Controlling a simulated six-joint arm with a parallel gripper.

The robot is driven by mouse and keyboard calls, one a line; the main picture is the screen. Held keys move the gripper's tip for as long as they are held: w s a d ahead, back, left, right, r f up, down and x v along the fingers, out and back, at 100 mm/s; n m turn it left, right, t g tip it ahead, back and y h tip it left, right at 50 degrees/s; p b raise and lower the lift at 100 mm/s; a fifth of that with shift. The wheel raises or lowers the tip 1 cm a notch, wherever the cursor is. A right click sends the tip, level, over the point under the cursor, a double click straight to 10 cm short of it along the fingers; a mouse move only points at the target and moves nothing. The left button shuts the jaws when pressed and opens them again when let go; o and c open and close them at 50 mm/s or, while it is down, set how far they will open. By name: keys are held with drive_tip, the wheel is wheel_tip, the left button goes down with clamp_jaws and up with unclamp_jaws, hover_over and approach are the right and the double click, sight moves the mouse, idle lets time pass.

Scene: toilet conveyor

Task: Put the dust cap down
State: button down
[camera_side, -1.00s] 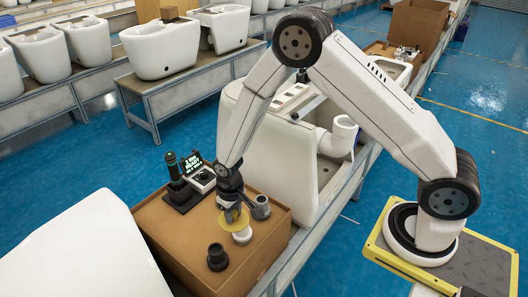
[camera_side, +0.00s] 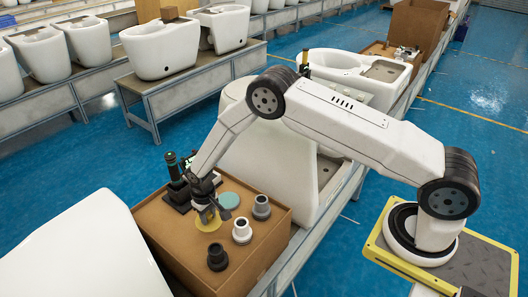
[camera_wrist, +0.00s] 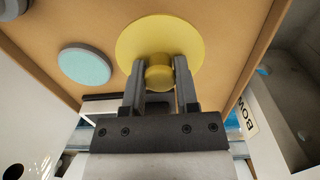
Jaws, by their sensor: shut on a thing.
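The dust cap is a flat yellow disc with a knob, low over the brown cardboard box top (camera_side: 175,250) in the side view (camera_side: 207,224). My gripper (camera_side: 205,208) is shut on its knob. In the wrist view the yellow cap (camera_wrist: 135,42) lies between and beyond the two fingers of my gripper (camera_wrist: 159,88). I cannot tell whether the disc touches the cardboard. A white fitting (camera_side: 242,232) stands open-topped just right of the cap. A teal disc (camera_side: 230,200) lies flat behind; it also shows in the wrist view (camera_wrist: 84,66).
A grey fitting (camera_side: 261,208) and a black fitting (camera_side: 217,258) stand on the box. A dark device with a green-lit cylinder (camera_side: 173,167) stands at the box's back left. A white toilet body (camera_side: 270,150) is behind. The box's front left is bare.

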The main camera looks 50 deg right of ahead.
drive_tip(key=shift+w+f, duration=0.55)
drive_tip(key=shift+f, duration=0.15)
drive_tip(key=shift+w+a+f, duration=0.1)
drive_tip(key=shift+w+f, duration=0.15)
drive_tip(key=shift+f, duration=1.5)
drive_tip(key=shift+f, duration=0.1)
drive_tip(key=shift+c, duration=1.8)
unclamp_jaws()
